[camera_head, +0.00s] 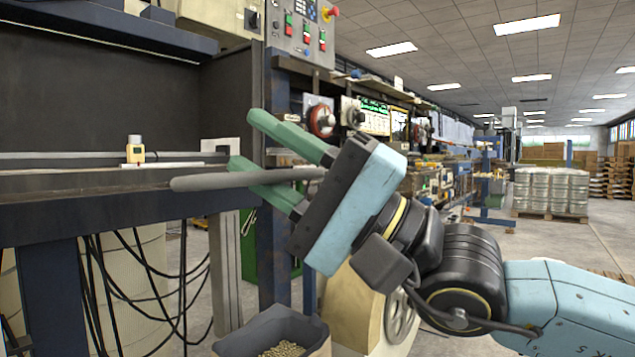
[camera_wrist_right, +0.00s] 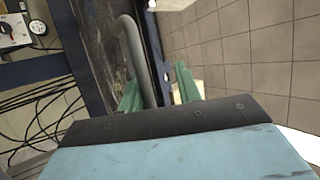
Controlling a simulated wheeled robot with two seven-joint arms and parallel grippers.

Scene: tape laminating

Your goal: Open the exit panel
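A grey bar handle (camera_head: 205,182) runs along the front of the machine's dark blue frame in the head view. In the right wrist view the handle (camera_wrist_right: 132,45) is curved and stands beside a dark worn panel (camera_wrist_right: 92,40), which may be the exit panel. My right gripper (camera_head: 250,140) has two green fingers spread apart at the handle. In the right wrist view the handle runs down between the fingers of the gripper (camera_wrist_right: 160,85), nearer the left finger. Whether it touches that finger is unclear. My left gripper is not in view.
A control box (camera_head: 300,30) with buttons is above the gripper. A bin of pellets (camera_head: 280,347) stands below, and black cables (camera_head: 140,290) hang under the machine.

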